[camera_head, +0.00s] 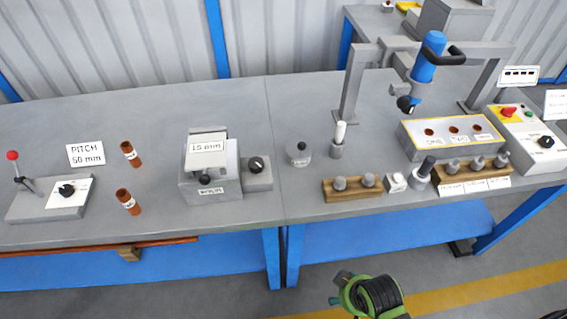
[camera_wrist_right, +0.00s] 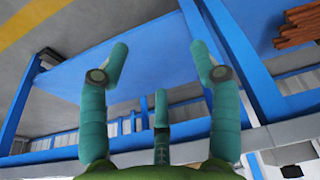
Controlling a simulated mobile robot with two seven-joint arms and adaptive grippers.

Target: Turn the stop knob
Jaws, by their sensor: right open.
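Three black knobs show in the head view, and none has a readable "stop" label. One knob (camera_head: 256,163) is on a grey block at the right of the fixture marked 15 mm (camera_head: 208,190). Another knob (camera_head: 66,189) is on the lever box at the far left. The third knob (camera_head: 546,142) is on the control box at the right. My right gripper (camera_head: 345,282) is in front of the bench, below its top, apart from all the knobs. In the wrist view its fingers (camera_wrist_right: 162,62) are spread and empty. My left gripper is not in view.
The grey bench top (camera_head: 240,110) holds two brown cylinders (camera_head: 131,153) left of the fixture. A grey round part (camera_head: 298,153), wooden blocks (camera_head: 355,190) and a frame with a blue tool (camera_head: 428,58) stand to its right. A blue shelf (camera_head: 380,235) lies below the bench.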

